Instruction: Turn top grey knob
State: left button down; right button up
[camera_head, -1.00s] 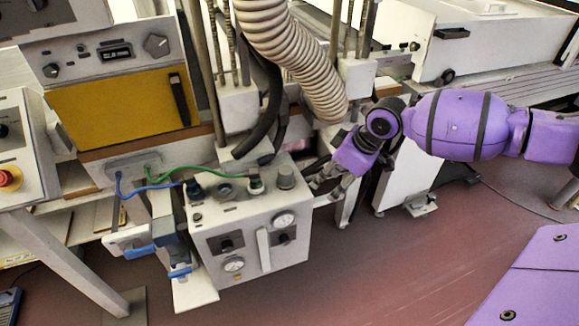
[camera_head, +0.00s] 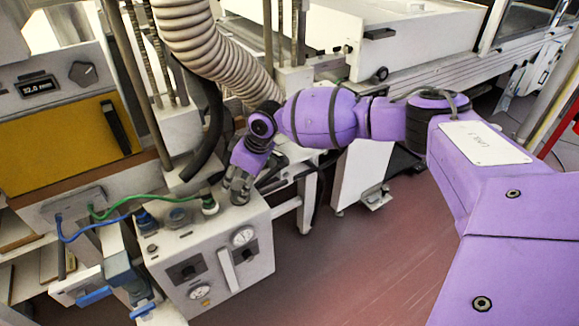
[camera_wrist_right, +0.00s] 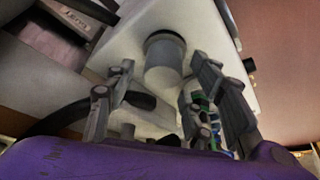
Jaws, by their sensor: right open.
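The top grey knob (camera_wrist_right: 165,62) is a short cylinder with a darker collar, standing on the top face of the pale control box (camera_head: 213,244). In the right wrist view it sits between the two spread fingers of my right gripper (camera_wrist_right: 162,75), with a gap visible on each side. In the head view my right gripper (camera_head: 238,188) is over the back right corner of the box top and hides the knob. My left gripper is not in view.
Green (camera_head: 130,207) and blue (camera_head: 85,233) cables run to fittings on the box top, left of my gripper. A ribbed hose (camera_head: 200,50) hangs behind. Two gauges are on the box front. The floor at right (camera_head: 330,260) is clear.

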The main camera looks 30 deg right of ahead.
jog(key=shift+w+a+f, duration=0.2)
jog(key=shift+w+f, duration=0.05)
jog(key=shift+f, duration=0.1)
